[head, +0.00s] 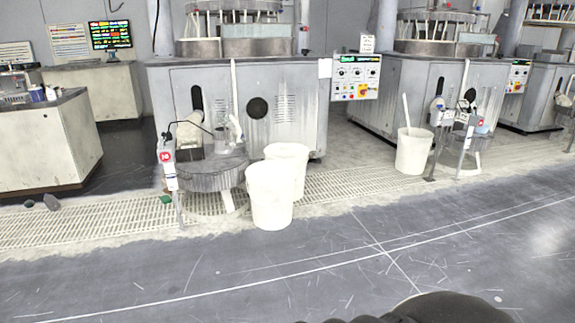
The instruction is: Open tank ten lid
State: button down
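A low round grey tank (202,178) stands on the floor grating left of centre, in front of a large grey polishing machine. A post beside it carries a red round number sign (165,157); the number is too small to read surely. A bent black rod and fittings stand on the tank's top, and I cannot tell the lid's state. A second similar tank (463,142) stands further right, with its own post and a red round sign; its number is also unclear. My gripper is not in view; only a dark rounded part of my own body shows at the bottom edge.
Two white buckets (270,196) stand close against the right front of the left tank. Another white bucket (413,150) with a stick stands left of the right tank. A white cabinet (40,145) is at left. The dark floor (300,270) in front is clear.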

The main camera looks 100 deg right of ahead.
aim_at(217, 165)
jog(key=z, duration=3)
jog(key=i, duration=2.5)
jog(key=u, duration=0.2)
